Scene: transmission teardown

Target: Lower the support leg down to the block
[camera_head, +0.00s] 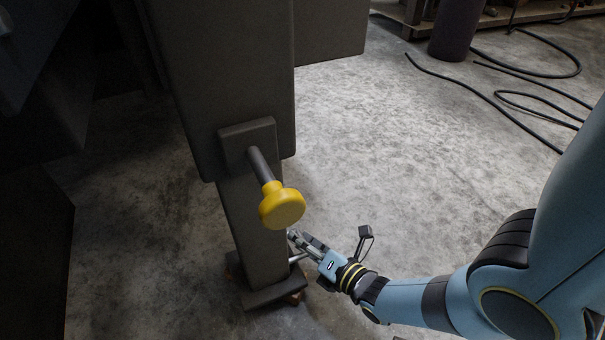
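The support leg (256,240) is a dark grey square post that comes down out of a wider grey housing (230,85). Its flat foot plate (275,292) is at the bottom, right over the brown block (296,299), of which only small edges show. I cannot tell whether foot and block touch. A yellow knob (283,206) on a grey shaft sticks out of the housing's lower front. My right gripper (293,241) is at the right side of the leg, low, below the knob. Its fingertips are partly against the leg, and their opening is unclear. My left gripper is not in view.
Bare concrete floor (370,150) is free to the right of the leg. Black hoses (500,95) lie on the floor at the upper right, near a dark cylinder (455,30). Dark machine parts fill the left side.

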